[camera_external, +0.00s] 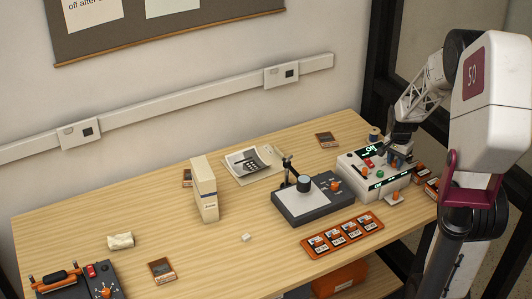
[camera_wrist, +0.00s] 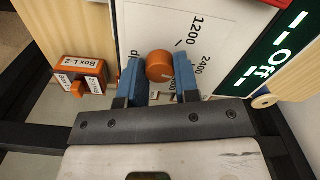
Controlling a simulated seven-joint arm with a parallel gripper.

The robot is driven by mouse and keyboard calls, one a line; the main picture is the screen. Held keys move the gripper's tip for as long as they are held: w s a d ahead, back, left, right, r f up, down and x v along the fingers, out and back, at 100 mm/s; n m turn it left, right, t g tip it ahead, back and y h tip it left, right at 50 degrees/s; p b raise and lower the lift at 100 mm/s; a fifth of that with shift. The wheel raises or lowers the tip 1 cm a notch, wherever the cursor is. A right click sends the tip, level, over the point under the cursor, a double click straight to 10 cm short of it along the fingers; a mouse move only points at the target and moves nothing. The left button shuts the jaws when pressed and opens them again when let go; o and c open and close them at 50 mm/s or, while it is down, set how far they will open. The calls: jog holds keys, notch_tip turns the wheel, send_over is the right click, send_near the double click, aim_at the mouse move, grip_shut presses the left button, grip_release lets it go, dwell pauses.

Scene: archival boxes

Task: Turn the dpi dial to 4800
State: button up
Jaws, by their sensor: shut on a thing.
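The dpi dial (camera_wrist: 160,66) is an orange round knob on a white panel (camera_wrist: 205,30) in the wrist view. The labels 1200 and 2400 show beside it; other labels are hidden behind my fingers. My gripper (camera_wrist: 159,72) has its two blue fingers on either side of the dial, shut on it. Which label the dial points to is not clear. In the external view, my gripper (camera_external: 398,160) is over the right part of a white device (camera_external: 350,163) with green displays. I cannot tell the gripped dial apart there.
A green display (camera_wrist: 265,60) reads "Off" near the dial. An orange box labelled Box L-2 (camera_wrist: 82,76) lies left of it. A dark grey device (camera_external: 300,208) stands left of the white device. A cream upright box (camera_external: 205,190) stands mid-table. An orange tray (camera_external: 342,237) lies in front.

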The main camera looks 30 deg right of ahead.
aim_at(397, 162)
jog(key=m, duration=0.4)
jog(key=shift+m, duration=0.3)
jog(key=m, duration=0.5)
dwell(0.4)
jog(key=o, duration=0.9)
jog(key=shift+r, duration=3.95)
